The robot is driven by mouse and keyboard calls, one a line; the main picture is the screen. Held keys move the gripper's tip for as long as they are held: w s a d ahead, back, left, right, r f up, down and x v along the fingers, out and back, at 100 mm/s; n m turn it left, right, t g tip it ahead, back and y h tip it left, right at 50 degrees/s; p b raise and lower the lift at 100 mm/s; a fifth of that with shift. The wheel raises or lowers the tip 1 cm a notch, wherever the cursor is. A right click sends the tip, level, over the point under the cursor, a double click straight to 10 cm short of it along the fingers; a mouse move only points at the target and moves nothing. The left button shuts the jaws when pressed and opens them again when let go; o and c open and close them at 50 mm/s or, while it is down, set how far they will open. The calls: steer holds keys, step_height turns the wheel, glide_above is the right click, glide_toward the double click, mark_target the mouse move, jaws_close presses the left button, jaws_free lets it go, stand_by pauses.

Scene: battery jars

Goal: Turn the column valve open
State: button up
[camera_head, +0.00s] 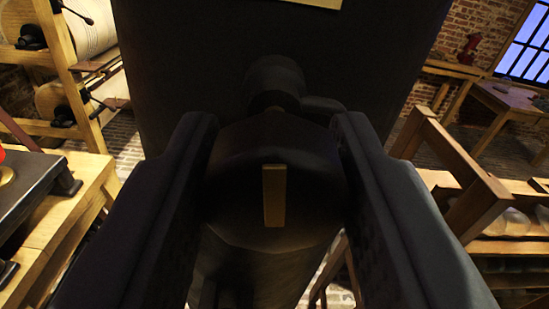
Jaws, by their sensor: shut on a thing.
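The column valve (274,160) is a dark, faceted round knob with a brass bar (274,196) on its face. The bar stands nearly upright. A short dark stem (275,82) joins the knob to the large black column (190,60) behind it. My gripper (272,170) is shut on the knob, with one dark finger on its left side and one on its right. The fingers hide the knob's side edges.
At left, a wooden bench (75,205) carries a dark device with a red and brass part. A wooden rack (65,70) with large rolls stands behind it. At right are a wooden frame (465,185), shelves with pale round items, and a far table (510,105).

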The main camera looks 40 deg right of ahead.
steer(key=n, duration=1.2)
steer(key=shift+n, duration=2.1)
steer(key=o, duration=1)
steer(key=shift+a, duration=0.1)
